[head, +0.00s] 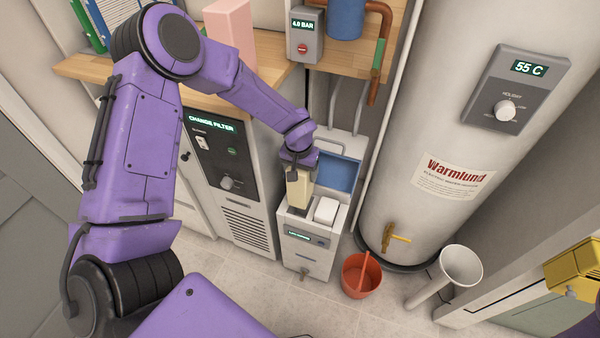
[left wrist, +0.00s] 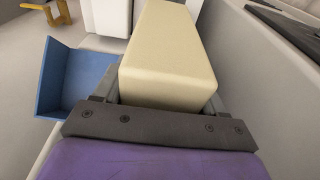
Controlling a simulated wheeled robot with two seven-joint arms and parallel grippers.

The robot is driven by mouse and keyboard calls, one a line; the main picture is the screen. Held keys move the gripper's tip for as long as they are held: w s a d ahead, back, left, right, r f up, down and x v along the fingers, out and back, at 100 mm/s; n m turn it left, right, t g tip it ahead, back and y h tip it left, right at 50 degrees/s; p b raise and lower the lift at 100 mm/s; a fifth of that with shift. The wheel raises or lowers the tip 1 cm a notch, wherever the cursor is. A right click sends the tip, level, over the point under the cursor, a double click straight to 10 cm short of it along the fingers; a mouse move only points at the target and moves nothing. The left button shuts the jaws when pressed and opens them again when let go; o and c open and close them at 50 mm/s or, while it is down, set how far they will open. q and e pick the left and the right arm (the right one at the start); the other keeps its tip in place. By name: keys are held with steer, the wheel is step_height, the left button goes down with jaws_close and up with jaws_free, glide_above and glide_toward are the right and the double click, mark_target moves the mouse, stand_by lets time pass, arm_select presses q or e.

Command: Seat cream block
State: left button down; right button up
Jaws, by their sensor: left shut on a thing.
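The cream block (head: 299,188) is held upright in my left gripper (head: 299,163), over the left side of the white cabinet's top. A dark opening (head: 297,210) shows right by its lower end; I cannot tell whether the block has entered it. In the left wrist view the cream block (left wrist: 168,55) sits between the gripper's fingers (left wrist: 165,105). A white block (head: 326,210) stands just right of it in the white cabinet (head: 303,252). My right gripper is not in view.
The tall white tank (head: 440,120) with a brass tap (head: 396,237) stands right of the cabinet. A red bucket (head: 361,277) and a white funnel (head: 460,265) are near it. A wooden shelf (head: 365,50) overhangs behind.

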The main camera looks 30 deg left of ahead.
arm_select(q)
steer(key=shift+r+p, duration=0.25)
steer(key=shift+p, duration=0.3)
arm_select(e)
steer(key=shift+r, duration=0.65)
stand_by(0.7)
arm_select(q)
steer(key=shift+d+f+b, duration=0.2)
steer(key=shift+f+b, duration=0.3)
steer(key=shift+f, duration=1.15)
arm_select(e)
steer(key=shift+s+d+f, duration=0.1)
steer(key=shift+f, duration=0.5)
arm_select(q)
steer(key=shift+s+f, duration=0.1)
steer(key=shift+s, duration=0.05)
steer(key=shift+s+a+f+p, duration=0.1)
steer(key=shift+s+f+p, duration=0.1)
steer(key=shift+p, duration=0.1)
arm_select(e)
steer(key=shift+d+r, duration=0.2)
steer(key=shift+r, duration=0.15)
arm_select(q)
steer(key=shift+a+p, duration=0.1)
steer(key=shift+p, duration=0.2)
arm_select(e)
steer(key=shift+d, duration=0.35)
